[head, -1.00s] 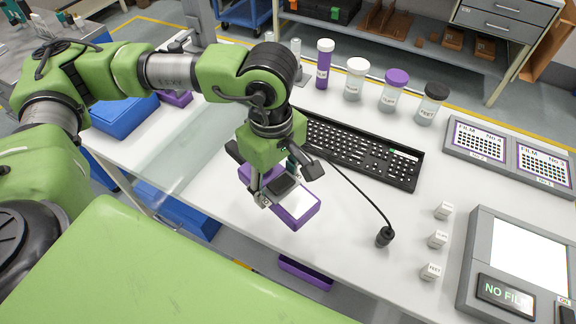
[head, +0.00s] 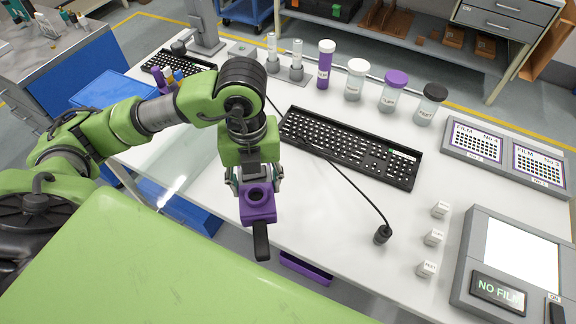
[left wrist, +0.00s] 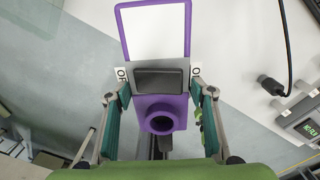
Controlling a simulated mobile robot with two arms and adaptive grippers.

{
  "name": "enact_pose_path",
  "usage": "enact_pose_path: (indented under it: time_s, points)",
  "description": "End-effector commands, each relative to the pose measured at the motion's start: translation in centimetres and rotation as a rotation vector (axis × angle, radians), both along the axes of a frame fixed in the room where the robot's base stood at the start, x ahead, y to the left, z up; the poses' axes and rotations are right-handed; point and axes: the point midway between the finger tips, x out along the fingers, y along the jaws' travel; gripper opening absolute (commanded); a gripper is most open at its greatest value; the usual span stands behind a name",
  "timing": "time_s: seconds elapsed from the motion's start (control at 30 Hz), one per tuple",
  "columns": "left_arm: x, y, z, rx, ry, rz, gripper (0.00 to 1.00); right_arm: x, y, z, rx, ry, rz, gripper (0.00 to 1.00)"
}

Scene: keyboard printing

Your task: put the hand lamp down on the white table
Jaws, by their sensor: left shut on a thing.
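The hand lamp (head: 258,203) is purple with a black handle that points toward the front of the head view. In the left wrist view the lamp (left wrist: 160,117) shows a white panel in a purple frame at top, with a dark block and a round socket below. My left gripper (head: 256,183) is shut on the lamp, its fingers on both sides of the body. It holds the lamp over the front edge of the white table (head: 325,225). I cannot tell the exact gap to the tabletop. My right gripper is not in view.
A black keyboard (head: 350,146) lies behind the lamp; a cable ends in a black plug (head: 382,235) to the right. Small white cubes (head: 433,238) and a grey film device (head: 520,265) stand further right. Bottles (head: 394,91) line the back. Table between lamp and plug is clear.

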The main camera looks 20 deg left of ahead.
Motion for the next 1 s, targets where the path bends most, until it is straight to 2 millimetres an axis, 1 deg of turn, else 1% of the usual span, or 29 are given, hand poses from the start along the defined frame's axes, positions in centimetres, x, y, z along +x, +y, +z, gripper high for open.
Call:
enact_pose_path:
  time_s: [0.03,0.1,0.2,0.3,0.4,0.5,0.57,0.67,0.87,0.97,1.0]
  points:
    - [-0.3,0.5,0.0,0.000,0.004,0.124,0.21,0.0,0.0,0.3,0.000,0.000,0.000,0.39]
    - [-0.5,1.2,-0.1,0.002,0.004,0.307,0.21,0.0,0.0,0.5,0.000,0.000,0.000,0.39]
    - [-0.9,2.1,-0.3,0.004,0.003,0.544,0.21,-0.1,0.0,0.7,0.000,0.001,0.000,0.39]
    - [-1.2,2.9,-0.4,0.006,0.003,0.730,0.21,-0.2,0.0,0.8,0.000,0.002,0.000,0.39]
    - [-1.3,3.4,-0.5,0.006,0.002,0.859,0.21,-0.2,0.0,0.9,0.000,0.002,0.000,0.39]
    - [-1.3,3.6,-0.5,0.004,0.002,0.929,0.21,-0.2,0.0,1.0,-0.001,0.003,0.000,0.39]
    - [-0.9,3.3,-0.7,0.003,0.003,0.947,0.21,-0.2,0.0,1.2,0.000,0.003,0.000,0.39]
    - [0.3,2.0,-1.2,0.001,0.005,0.953,0.21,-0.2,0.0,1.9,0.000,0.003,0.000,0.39]
    - [3.9,-1.4,-3.3,0.002,0.004,0.950,0.21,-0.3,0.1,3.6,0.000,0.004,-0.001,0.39]
    - [5.7,-2.9,-4.5,0.004,0.005,0.950,0.21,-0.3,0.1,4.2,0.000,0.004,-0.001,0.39]
    - [6.0,-3.3,-5.6,0.006,0.006,0.952,0.21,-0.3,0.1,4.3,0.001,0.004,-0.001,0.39]
